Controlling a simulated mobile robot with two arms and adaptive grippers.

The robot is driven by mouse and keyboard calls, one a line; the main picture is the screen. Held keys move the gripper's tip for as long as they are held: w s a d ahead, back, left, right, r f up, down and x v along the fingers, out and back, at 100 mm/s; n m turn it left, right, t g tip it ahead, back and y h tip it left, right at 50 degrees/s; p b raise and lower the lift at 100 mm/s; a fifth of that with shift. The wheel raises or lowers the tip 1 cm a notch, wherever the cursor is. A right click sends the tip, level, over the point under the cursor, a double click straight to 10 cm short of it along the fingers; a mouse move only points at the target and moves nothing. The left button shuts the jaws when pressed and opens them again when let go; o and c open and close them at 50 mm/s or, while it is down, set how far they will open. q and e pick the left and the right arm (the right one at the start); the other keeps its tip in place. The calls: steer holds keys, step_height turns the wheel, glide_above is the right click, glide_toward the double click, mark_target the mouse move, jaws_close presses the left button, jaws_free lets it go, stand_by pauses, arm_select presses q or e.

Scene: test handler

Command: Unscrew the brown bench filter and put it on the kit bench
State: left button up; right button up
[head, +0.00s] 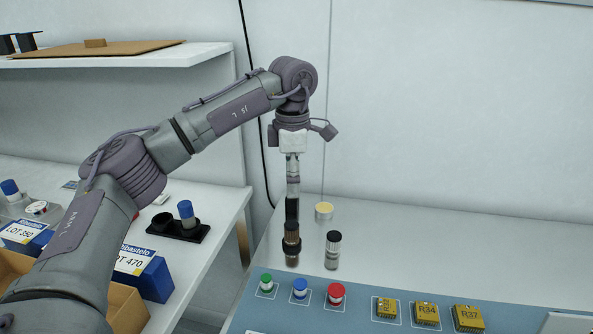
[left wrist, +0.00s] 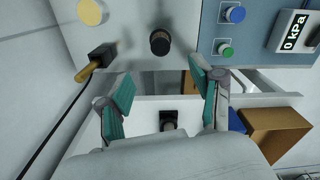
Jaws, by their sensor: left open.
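The brown bench filter (head: 291,258), brown with a black collar, stands upright on the right white bench. In the left wrist view its dark round top (left wrist: 160,42) lies beyond the fingertips. My left gripper (head: 292,212) points down over the filter and is seen edge-on in the head view. The left wrist view shows its teal-padded fingers (left wrist: 163,85) apart, with nothing between them. The filter's threads and seat cannot be made out. A left white bench (head: 215,202), perhaps the kit bench, carries a black holder (head: 178,228). My right gripper is not visible.
A black-capped clear vial (head: 333,252) stands right of the filter, with a yellow-topped disc (head: 324,211) behind. A blue panel with green (head: 266,282), blue (head: 299,287) and red (head: 336,294) knobs lies in front. A black block with an amber rod (left wrist: 88,73) is nearby.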

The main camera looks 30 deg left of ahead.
mark_target(293, 223)
arm_select(q)
step_height(293, 223, down, 13)
steer(key=shift+r+p, duration=0.2)
steer(key=shift+p, duration=0.2)
steer(key=c, duration=1)
steer(key=o, duration=0.7)
